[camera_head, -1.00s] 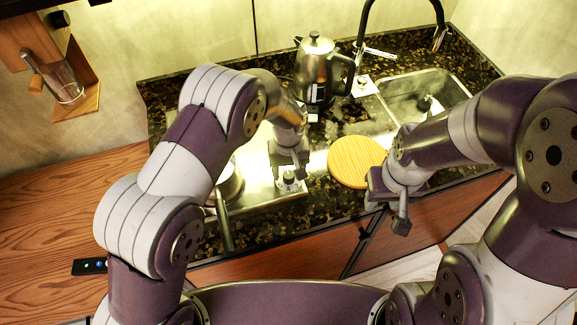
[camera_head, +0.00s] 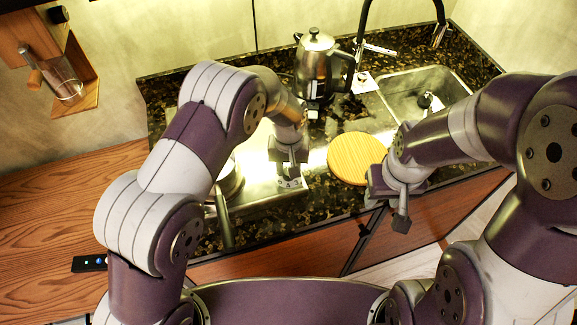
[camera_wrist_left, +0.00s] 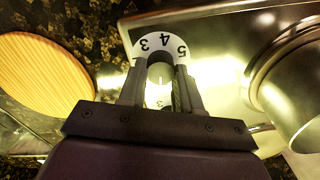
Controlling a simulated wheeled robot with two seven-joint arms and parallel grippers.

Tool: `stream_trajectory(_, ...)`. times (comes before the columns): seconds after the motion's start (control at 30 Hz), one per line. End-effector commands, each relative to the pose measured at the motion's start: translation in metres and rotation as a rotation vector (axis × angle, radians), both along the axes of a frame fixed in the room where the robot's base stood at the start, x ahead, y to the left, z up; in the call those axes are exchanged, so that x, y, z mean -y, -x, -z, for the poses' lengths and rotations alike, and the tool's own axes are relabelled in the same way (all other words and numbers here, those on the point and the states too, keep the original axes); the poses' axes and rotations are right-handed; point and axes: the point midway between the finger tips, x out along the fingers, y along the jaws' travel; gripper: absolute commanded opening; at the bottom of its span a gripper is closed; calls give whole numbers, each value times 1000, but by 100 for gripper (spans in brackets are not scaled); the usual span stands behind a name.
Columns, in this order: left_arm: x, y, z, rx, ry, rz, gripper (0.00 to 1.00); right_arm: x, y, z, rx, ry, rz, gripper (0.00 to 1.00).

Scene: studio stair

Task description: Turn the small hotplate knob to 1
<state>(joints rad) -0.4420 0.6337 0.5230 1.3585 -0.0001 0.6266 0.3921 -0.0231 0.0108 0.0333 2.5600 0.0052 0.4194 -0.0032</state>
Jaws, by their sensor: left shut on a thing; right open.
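The small hotplate knob (camera_wrist_left: 159,72) sits between the fingers of my left gripper (camera_wrist_left: 160,92) in the left wrist view. A white dial plate (camera_wrist_left: 160,42) with black numbers surrounds it; 3, 4 and 5 are readable, the rest is covered. In the head view my left gripper (camera_head: 289,168) is over the front of the steel hotplate (camera_head: 258,195), with part of the dial showing below it. The fingers are shut on the knob, and its pointer is not clear. My right gripper (camera_head: 388,205) is open and empty at the counter's front edge.
A round wooden board (camera_head: 356,158) lies right of the hotplate. A steel pot (camera_wrist_left: 295,85) stands on the hotplate, close to my left gripper. A kettle (camera_head: 318,68) stands behind, and a sink (camera_head: 408,95) is at the right.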

Motion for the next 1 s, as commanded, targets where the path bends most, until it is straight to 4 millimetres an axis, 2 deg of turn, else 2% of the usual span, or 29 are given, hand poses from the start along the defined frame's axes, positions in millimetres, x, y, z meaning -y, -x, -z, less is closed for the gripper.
stream_trajectory(0.6,2,0,-2,2,1,514,3,0,0,9,0,0,0,43)
stream_trajectory(1.0,2,0,-2,3,1,682,3,0,0,10,0,0,0,43)
